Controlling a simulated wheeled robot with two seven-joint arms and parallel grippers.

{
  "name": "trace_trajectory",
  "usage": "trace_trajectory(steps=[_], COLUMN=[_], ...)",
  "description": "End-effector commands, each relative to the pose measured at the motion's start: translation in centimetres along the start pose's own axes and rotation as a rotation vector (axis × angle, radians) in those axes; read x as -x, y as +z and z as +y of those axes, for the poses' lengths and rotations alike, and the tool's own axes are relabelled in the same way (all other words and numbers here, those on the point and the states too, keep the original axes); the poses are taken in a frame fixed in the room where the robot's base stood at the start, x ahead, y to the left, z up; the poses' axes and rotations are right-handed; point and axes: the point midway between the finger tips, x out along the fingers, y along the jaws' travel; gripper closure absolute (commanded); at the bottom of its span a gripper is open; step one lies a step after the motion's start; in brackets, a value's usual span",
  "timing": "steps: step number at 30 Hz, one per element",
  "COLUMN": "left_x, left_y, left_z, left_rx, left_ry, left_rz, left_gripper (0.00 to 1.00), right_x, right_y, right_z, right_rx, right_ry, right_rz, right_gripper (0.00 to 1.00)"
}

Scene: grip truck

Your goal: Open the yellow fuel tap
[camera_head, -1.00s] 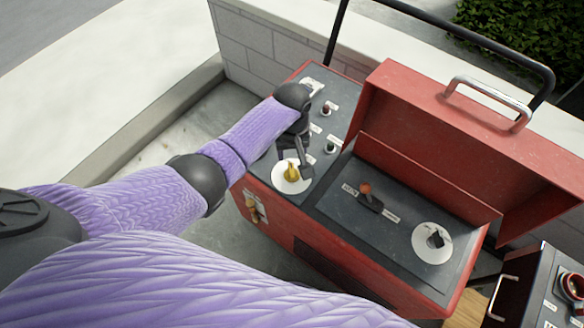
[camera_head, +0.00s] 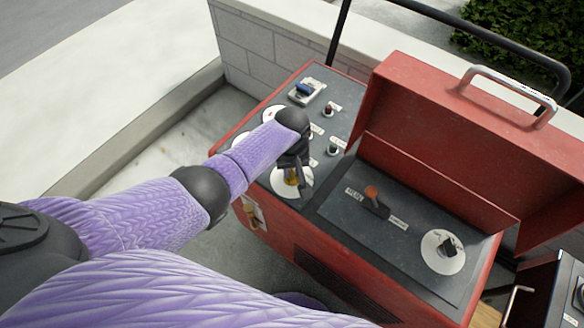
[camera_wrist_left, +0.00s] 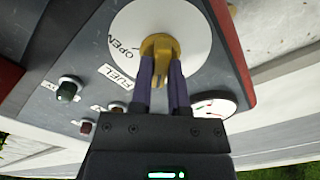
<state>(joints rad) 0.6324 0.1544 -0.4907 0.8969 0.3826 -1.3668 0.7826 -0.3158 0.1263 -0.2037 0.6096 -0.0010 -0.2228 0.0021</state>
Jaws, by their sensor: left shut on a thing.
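The yellow fuel tap (camera_wrist_left: 161,47) sits on a white round dial (camera_wrist_left: 122,35) marked OPEN, beside a FUEL label (camera_wrist_left: 118,77), in the left wrist view. In the head view the tap (camera_head: 291,176) is mostly hidden behind my left gripper, and its white dial (camera_head: 284,188) shows around it. My left gripper (camera_wrist_left: 163,75) is shut on the tap, with its two fingers on either side of the tap's handle. In the head view my left gripper (camera_head: 293,172) reaches down onto the dial. My right gripper is not in view.
The red panel box has an open red lid (camera_head: 450,130) to the right. Near it are an orange-tipped lever (camera_head: 372,194) and a black knob on a white dial (camera_head: 443,251). Small buttons (camera_head: 333,149) and a blue rocker switch (camera_head: 304,90) lie behind my gripper.

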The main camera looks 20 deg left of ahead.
Motion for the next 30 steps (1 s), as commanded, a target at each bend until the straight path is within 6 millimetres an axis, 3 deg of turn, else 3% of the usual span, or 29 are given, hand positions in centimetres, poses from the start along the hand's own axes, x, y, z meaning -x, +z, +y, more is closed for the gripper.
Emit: trace_trajectory(steps=[14, 30], left_x=[0.1, 0.0], left_y=[0.1, 0.1], left_z=[0.0, 0.0], left_rx=[-0.085, -0.561], left_ry=[0.0, 0.001], left_rz=[-0.002, -0.003], left_gripper=[1.0, 1.0], right_x=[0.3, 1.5], right_y=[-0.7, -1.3], right_z=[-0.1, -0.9], right_rx=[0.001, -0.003], right_ry=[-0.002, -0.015], right_rz=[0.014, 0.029], right_gripper=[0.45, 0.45])
